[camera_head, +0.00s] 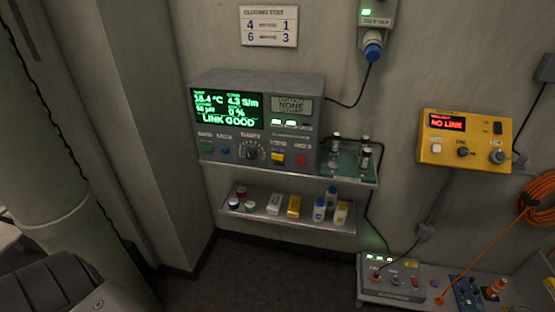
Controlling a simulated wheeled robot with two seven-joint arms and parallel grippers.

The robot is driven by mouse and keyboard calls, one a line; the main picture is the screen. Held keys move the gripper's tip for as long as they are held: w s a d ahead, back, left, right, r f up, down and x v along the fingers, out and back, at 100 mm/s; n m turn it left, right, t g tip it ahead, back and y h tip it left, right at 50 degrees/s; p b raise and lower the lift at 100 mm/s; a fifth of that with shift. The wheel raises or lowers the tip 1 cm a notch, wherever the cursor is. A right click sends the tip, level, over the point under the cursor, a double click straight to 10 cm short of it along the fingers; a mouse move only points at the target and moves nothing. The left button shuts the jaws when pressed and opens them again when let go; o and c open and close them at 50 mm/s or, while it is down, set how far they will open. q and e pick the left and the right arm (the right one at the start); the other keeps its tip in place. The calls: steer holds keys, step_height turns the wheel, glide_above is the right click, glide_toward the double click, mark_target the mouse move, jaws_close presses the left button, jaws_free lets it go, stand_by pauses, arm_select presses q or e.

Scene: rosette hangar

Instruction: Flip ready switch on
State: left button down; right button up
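No label reading "ready" is legible, so I cannot tell which control is the ready switch. A grey control box (390,278) at the lower right has a row of small lights and several small controls; its lettering is too small to read. A yellow wall box (464,141) reads "NO LINK" on a red display and has a black switch (497,128) at its upper right, a white button and knobs. A grey instrument (257,118) reads "LINK GOOD" on a green screen, with a dial and coloured buttons below. Neither gripper is in view.
A lower shelf (285,219) holds small bottles and boxes. A green tray (347,163) with metal fittings stands beside the grey instrument. A coiled orange cable (537,199) hangs at the right, its lead running down to the bench. Dark cables run along the wall.

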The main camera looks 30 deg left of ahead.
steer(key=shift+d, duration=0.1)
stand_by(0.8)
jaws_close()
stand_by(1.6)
